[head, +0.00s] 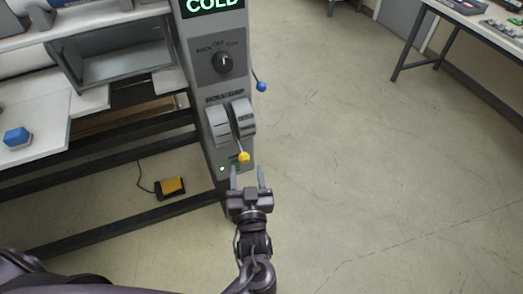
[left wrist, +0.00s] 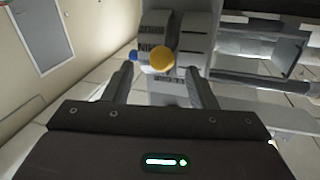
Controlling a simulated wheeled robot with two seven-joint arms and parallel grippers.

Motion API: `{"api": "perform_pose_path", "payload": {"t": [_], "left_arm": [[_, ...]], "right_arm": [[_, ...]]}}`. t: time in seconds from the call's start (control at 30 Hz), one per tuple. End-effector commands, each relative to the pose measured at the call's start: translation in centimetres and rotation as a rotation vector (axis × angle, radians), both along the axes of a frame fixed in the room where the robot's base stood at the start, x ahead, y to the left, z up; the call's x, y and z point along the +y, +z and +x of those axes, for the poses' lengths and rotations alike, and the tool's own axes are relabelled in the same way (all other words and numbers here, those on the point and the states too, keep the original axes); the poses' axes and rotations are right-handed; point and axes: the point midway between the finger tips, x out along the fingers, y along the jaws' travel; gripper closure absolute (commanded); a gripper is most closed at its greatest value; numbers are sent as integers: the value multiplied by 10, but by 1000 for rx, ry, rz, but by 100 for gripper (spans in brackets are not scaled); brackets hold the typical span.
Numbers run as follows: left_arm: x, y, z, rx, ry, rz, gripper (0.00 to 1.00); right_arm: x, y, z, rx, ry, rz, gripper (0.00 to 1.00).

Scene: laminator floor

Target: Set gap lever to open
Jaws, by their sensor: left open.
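The gap lever (head: 243,156) is a thin arm with a yellow knob, coming out between two grey curved guides on the machine's grey column. In the head view it points down. Its yellow knob (left wrist: 162,60) also shows in the left wrist view, just beyond and between my fingertips. My left gripper (head: 247,175) is open and empty, right below the knob, with its fingers pointing up toward it. In the left wrist view the open fingers (left wrist: 158,78) stand on either side of the knob; I cannot tell if they touch it. My right gripper is not in view.
Above the guides are a black rotary knob (head: 222,62) and a green "COLD" display (head: 213,4). A blue-knobbed lever (head: 261,86) sticks out at the column's right. A yellow pedal (head: 171,186) lies on the floor at left. The floor (head: 370,170) at right is clear.

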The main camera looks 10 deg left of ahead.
Motion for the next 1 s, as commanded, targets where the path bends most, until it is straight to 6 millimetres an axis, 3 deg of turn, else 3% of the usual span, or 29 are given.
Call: {"api": "perform_pose_path", "payload": {"t": [0.43, 0.83, 1.0], "left_arm": [[21, 2, 61, -1, 1, 0, 48], [25, 0, 71, 2, 0, -2, 48], [25, 0, 71, 2, 0, -2, 68]], "right_arm": [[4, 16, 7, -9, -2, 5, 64], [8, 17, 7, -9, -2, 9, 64], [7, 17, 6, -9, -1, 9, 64]]}}
